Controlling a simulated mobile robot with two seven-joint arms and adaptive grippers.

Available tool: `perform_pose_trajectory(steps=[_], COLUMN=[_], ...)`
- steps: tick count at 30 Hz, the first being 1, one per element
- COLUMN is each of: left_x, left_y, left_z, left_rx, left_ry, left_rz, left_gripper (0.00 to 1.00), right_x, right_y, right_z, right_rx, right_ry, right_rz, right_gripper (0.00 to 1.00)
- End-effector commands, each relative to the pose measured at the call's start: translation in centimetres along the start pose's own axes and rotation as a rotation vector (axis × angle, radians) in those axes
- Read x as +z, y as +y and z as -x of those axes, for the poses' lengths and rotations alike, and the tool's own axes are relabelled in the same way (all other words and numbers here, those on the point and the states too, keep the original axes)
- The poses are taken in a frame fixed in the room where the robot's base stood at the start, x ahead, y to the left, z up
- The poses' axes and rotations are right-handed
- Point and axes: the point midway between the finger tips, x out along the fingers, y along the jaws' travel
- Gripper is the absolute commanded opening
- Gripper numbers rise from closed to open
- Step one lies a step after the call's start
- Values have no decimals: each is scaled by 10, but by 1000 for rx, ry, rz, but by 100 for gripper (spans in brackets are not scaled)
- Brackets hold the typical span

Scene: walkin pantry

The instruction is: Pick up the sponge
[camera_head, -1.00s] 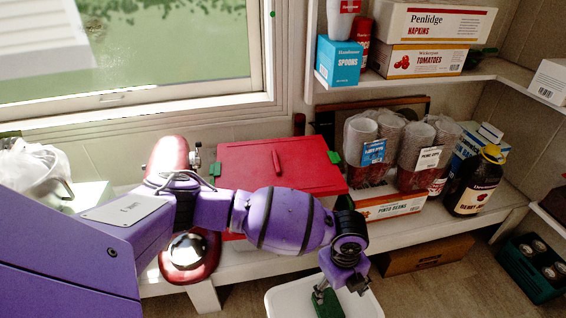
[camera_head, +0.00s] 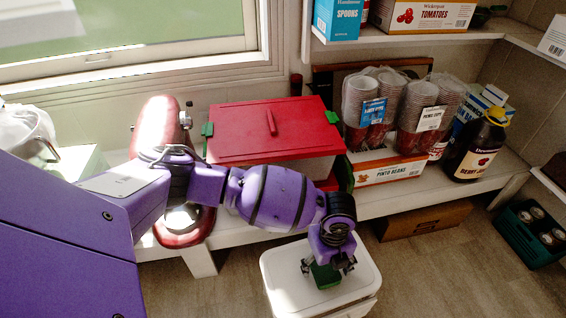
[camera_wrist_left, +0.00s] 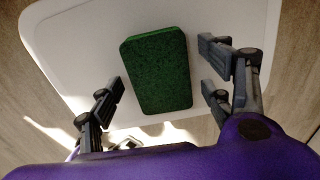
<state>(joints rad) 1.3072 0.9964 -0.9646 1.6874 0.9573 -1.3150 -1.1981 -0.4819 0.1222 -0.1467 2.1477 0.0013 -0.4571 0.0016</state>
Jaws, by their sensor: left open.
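The sponge (camera_wrist_left: 157,72) is a dark green block lying on a white lid-like top (camera_wrist_left: 75,45) in the left wrist view. My left gripper (camera_wrist_left: 163,85) is open, with one finger on each side of the sponge and gaps showing on both sides. In the head view the left gripper (camera_head: 328,268) hangs down over the white top (camera_head: 285,290), and the sponge (camera_head: 325,277) shows in part beneath it, the rest hidden by the gripper. My right gripper is in neither view.
A bench behind holds a red-lidded box (camera_head: 240,130), bagged cups (camera_head: 372,105), a pinto beans box (camera_head: 390,168) and a dark bottle (camera_head: 476,150). A cardboard box (camera_head: 425,220) sits under the bench. A green crate (camera_head: 532,240) stands at right on open floor.

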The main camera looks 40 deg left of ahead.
Motion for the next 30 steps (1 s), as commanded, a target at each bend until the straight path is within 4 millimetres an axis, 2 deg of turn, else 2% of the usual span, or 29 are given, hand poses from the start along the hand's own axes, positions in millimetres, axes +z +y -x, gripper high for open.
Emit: perform_pose_trajectory(steps=[2,9,22,26,30], left_x=[0,0,1,1,-1], left_y=[-1,-2,-2,-2,-1], left_z=[2,2,7,19,42], left_rx=[-3,-3,-4,-6,-7], left_ry=[-1,-1,-2,-3,-3], left_rz=[0,0,0,0,-1], left_gripper=[70,41,41,41,41], right_x=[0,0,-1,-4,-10], right_y=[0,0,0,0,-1], right_z=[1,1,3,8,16], right_rx=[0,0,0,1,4], right_ry=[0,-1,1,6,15], right_rz=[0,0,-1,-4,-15], right_gripper=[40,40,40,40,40])
